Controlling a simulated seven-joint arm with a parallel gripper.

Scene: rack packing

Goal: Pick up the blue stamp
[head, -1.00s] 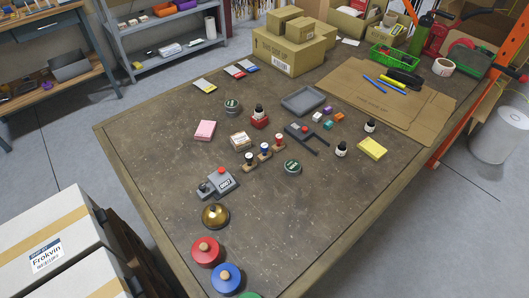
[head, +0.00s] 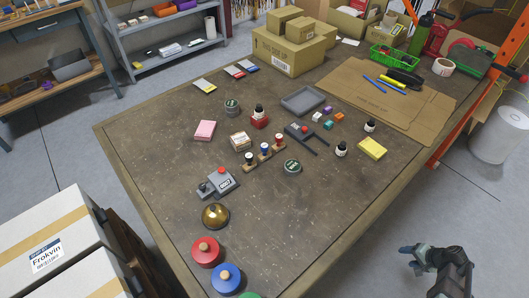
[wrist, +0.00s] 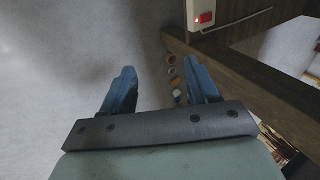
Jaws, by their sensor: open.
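A blue round piece with a wooden knob (head: 226,279) stands on the near end of the brown table (head: 310,210), close to its front edge. A small upright piece with a blue band (head: 265,149) stands in a wooden holder mid-table, between a dark one and a red one. I cannot tell which of these is the blue stamp. My gripper (head: 410,258) is at the lower right, beyond the table's right edge, apart from both. In the wrist view its blue fingers (wrist: 160,68) are spread with nothing held; grey floor shows beyond them.
A red knobbed piece (head: 205,252) stands beside the blue one, with a green one partly cut off below. A brass dome (head: 215,216) and a grey device (head: 218,184) are nearby. White boxes (head: 55,235) are at left. The table's right front is clear.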

